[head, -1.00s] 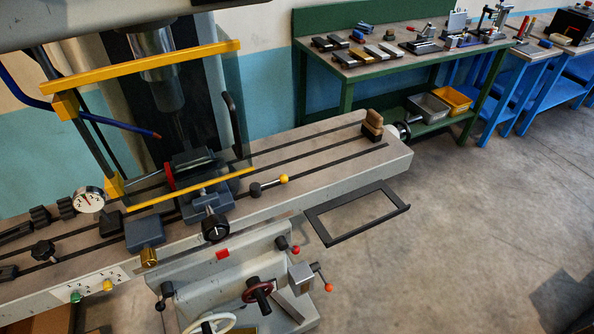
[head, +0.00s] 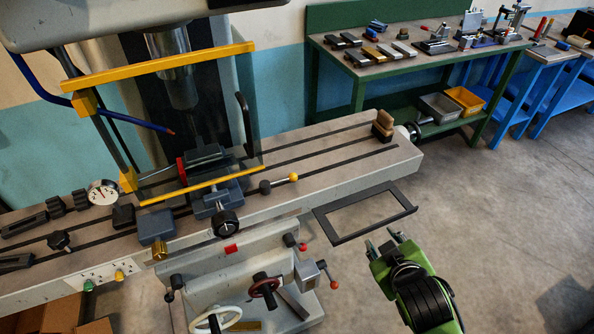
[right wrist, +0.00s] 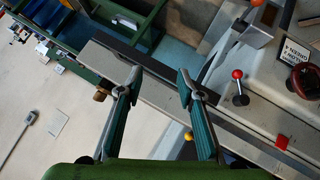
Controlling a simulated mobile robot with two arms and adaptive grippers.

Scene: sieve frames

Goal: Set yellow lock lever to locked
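The yellow-knobbed lever (head: 293,177) sits on the grey machine table, right of the vise. Its short rod runs from a dark hub at left to the yellow ball at right. I see no lock marking on it. In the right wrist view, a yellow ball (right wrist: 189,135) shows beside the right finger, partly hidden. My right gripper (head: 387,243) is open and empty, in front of the table at lower right, well apart from the lever. Its spread green fingers (right wrist: 158,82) fill the middle of the right wrist view. My left gripper is out of view.
A vise (head: 212,198) stands behind a yellow-framed clear guard (head: 165,66). A black rectangular frame (head: 365,234) juts out between my right gripper and the table. Red-knobbed levers (head: 302,246) and a dark handwheel (head: 264,286) stick out below. Open floor lies right.

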